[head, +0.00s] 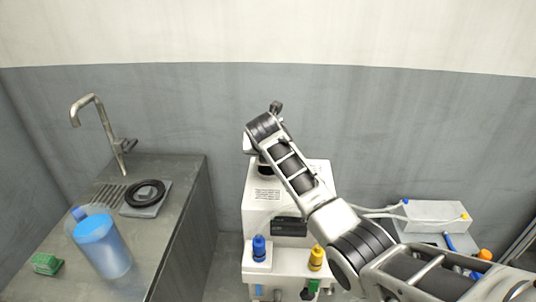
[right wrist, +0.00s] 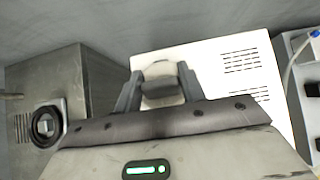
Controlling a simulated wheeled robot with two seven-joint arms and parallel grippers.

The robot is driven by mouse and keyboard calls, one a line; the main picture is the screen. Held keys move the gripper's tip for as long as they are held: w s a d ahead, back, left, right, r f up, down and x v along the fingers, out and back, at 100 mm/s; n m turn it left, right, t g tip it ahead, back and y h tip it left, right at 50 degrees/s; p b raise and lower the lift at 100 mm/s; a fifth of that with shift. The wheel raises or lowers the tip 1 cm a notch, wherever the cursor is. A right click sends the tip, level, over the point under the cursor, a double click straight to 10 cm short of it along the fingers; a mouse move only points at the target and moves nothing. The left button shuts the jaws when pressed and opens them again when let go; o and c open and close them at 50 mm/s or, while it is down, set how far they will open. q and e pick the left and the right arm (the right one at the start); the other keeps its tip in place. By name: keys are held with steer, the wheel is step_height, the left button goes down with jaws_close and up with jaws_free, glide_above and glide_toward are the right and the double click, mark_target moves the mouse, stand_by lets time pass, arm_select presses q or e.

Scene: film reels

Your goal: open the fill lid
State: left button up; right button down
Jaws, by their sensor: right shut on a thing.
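The white machine (head: 262,198) stands on the floor by the wall, right of the counter. My right gripper (right wrist: 160,82) is over the machine's top, its two grey fingers shut on a small part between them. That part shows a pale rounded piece (right wrist: 158,69) with a dark grey block in front, which looks like the fill lid. How far the lid is raised cannot be told. In the head view my right arm covers much of the machine's top and hides the grip. My left gripper is in neither view.
A counter (head: 180,215) at left holds a blue-lidded container (head: 101,248), a green block (head: 46,264), a black ring (head: 146,193) and a tap (head: 100,118). The machine's front has blue (head: 259,248) and yellow (head: 316,258) fittings. A white box (head: 436,214) with tubes stands right.

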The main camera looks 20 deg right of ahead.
steer(key=shift+w+d+r+g+y, duration=0.15)
steer(key=shift+w+g+y, duration=0.1)
steer(key=shift+g, duration=0.25)
steer(key=shift+w+d+r+g+y, duration=0.15)
steer(key=shift+w+g, duration=0.1)
steer(key=shift+g, duration=0.25)
steer(key=c, duration=0.8)
jaws_free()
steer(key=shift+c, duration=0.2)
steer(key=shift+r, duration=0.1)
steer(key=b+v, duration=0.1)
steer(key=v, duration=1.4)
steer(key=shift+r, duration=0.35)
steer(key=shift+s, duration=0.15)
